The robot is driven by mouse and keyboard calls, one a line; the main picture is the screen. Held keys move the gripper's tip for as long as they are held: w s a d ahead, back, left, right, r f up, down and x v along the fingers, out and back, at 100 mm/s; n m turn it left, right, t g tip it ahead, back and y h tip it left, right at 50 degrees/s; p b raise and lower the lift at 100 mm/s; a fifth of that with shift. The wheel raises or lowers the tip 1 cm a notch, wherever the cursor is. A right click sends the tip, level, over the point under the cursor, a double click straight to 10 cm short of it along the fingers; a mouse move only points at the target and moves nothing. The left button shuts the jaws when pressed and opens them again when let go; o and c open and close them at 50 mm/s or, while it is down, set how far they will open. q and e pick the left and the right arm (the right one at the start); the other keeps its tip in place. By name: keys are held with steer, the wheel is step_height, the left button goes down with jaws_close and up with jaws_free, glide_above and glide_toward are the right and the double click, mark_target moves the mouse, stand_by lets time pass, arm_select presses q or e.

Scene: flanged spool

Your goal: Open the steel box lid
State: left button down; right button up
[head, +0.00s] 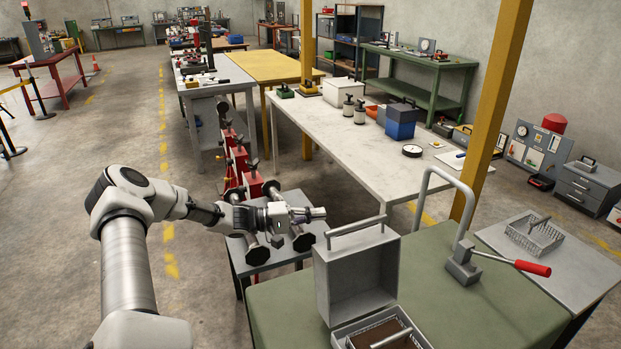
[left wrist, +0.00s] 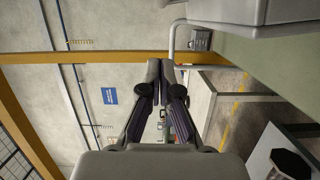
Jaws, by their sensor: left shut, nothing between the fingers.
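The steel box (head: 342,336) stands at the front edge of the green-topped table. Its grey lid (head: 357,277) is raised upright at the back of the box, with a bar handle (head: 356,226) on it. The box's inside shows brown, with a light bar across it; its lower part is cut off by the picture edge. My left gripper (head: 322,213) is left of the lid handle and apart from it, pointing right. It is shut and empty. In the left wrist view its fingertips (left wrist: 160,70) meet, and a grey surface, perhaps the lid, fills the top right corner. My right gripper is out of view.
A lever press with a red grip (head: 533,268) and a tall bent tube stand right of the box on the green table (head: 440,260). A wire basket (head: 535,233) sits farther right. Black flanged spools (head: 257,250) are on a small grey table below my left gripper.

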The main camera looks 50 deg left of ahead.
mark_target(341, 237)
arm_select(q)
steer(key=w+d+b, duration=0.1)
steer(key=d, duration=0.1)
steer(key=w+d, duration=0.1)
steer(key=d, duration=0.1)
steer(key=w+d+b, duration=0.1)
steer(key=d, duration=0.1)
steer(key=shift+w+b, duration=0.35)
steer(key=shift+w, duration=0.05)
steer(key=shift+s+d+f, duration=0.1)
steer(key=shift+f, duration=0.1)
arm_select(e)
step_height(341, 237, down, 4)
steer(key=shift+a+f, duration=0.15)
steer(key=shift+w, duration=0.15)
